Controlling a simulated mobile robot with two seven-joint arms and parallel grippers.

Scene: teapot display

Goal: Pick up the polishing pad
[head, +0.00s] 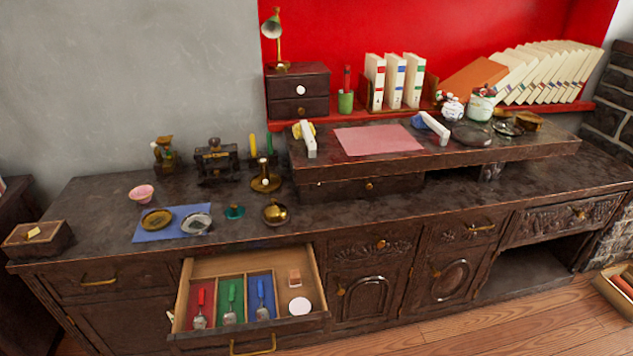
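No thing here is plainly marked as the polishing pad. A flat white round disc (299,306) lies in the right compartment of the open drawer (321,262), near its front, and looks pad-like. A small tan block (294,278) lies behind it in the same compartment. On the raised shelf, a white piece with a yellow part (309,140) and a white piece with a blue part (436,129) stand on either side of a pink mat (378,139); I cannot tell what they are. Neither of my grippers is in view.
Red, green and blue-handled tools lie in the drawer's coloured compartments. A blue mat (150,235) with two round dishes, a pink bowl (141,192) and a brass pot (275,213) are on the dark cabinet top. Binders (394,80) and jars stand at the back.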

